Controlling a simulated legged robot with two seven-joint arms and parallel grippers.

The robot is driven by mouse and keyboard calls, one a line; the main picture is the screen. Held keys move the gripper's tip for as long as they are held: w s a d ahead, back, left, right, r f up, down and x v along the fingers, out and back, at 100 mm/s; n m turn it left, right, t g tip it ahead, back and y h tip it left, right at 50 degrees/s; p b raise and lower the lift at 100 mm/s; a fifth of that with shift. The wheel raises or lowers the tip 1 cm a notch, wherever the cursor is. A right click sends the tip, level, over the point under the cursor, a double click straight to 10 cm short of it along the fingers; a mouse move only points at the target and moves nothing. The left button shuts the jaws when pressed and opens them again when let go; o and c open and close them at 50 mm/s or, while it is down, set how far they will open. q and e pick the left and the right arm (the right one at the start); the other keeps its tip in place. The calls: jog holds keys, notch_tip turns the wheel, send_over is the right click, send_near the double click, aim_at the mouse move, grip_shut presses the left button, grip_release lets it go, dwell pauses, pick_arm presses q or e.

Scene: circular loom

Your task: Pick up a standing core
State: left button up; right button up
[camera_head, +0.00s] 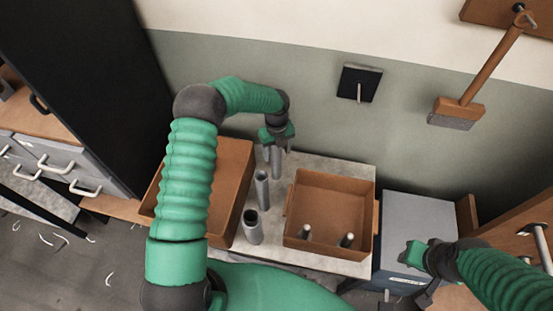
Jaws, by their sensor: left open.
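Several grey hollow cores stand upright in a row on the light tabletop (282,254). The nearest core (253,227) is wide, a middle core (262,188) is slimmer, and a far core (276,160) stands just below my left gripper. My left gripper (277,138) points down at the far end of the row and is open; its fingertips are small and partly hidden, and I cannot tell whether they surround the far core. My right gripper (412,256) is at the lower right over a grey box, away from the cores; its jaw opening is unclear.
An open brown bin (306,178) right of the row holds a few small grey cylinders. A brown box (232,166) stands left of the row, partly behind my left arm. A grey box (420,212) stands at the right. The wall is close behind.

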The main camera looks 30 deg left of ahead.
pick_arm(q)
jog(key=shift+s+r, duration=0.15)
jog(key=c, duration=0.5)
grip_shut()
notch_tip(320, 180, up, 10)
jog(key=shift+c, duration=0.9)
grip_release()
grip_shut()
